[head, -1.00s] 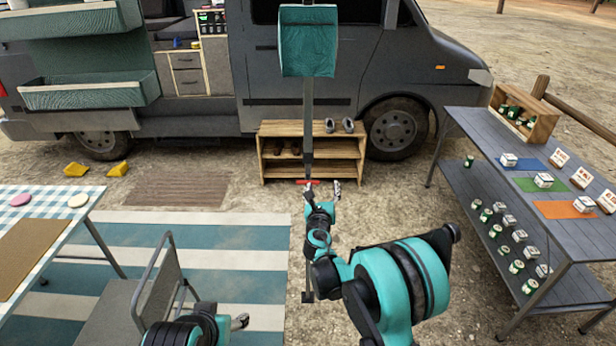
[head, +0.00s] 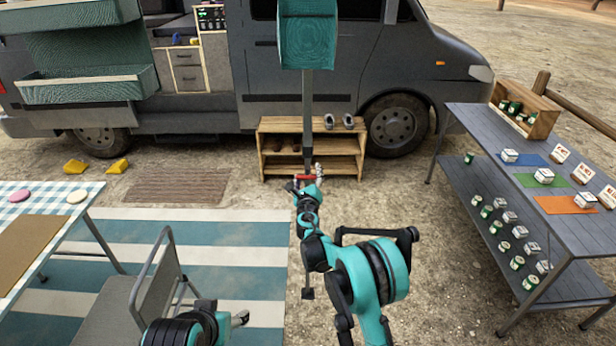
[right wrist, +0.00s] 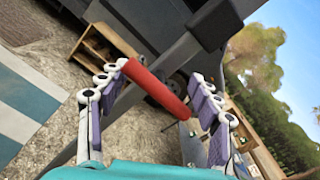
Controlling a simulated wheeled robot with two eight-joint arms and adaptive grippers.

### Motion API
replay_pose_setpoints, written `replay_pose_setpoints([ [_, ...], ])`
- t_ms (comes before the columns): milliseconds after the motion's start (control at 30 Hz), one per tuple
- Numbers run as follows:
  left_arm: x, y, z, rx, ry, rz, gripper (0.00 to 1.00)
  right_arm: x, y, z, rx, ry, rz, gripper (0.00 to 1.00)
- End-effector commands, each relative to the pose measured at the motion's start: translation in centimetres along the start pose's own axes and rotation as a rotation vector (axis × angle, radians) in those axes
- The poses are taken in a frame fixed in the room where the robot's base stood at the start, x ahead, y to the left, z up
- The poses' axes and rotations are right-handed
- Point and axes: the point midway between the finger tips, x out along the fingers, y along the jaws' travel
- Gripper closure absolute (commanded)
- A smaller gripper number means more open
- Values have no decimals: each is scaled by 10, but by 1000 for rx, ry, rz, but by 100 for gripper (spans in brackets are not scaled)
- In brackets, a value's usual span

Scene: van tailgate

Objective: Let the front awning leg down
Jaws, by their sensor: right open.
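The front awning leg (head: 308,110) is a grey upright pole below the teal awning end (head: 307,38). Its small dark foot (head: 308,293) shows low in the head view. A red handle (head: 305,177) crosses the pole; it also shows large in the right wrist view (right wrist: 158,88). My right gripper (head: 308,179) is at the handle. In the right wrist view its fingers (right wrist: 162,90) are spread, with the red handle lying between them, not clamped. My left gripper (head: 240,318) is low in the head view, away from the leg; its jaws are too small to read.
A wooden shoe rack (head: 262,152) stands behind the leg, against the van (head: 270,90). A folding chair (head: 120,305) and checked table (head: 75,210) are on the left. A grey shelf table (head: 470,125) with goods is on the right. Bare ground lies between.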

Motion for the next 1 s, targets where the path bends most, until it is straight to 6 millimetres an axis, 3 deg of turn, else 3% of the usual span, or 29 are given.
replay_pose_setpoints([
  [133,0,0,0,0,0,0,41,0,0,0,1,0,0,36],
  [167,0,0,0,0,0,0,41,0,0,0,1,0,0,41],
  [300,0,0,0,0,0,0,41,0,0,0,1,0,0,78],
  [400,0,0,0,0,0,0,41,0,0,0,3,0,0,100],
  [1000,1,0,0,0,0,0,41,0,1,-1,10,1,0,100],
])
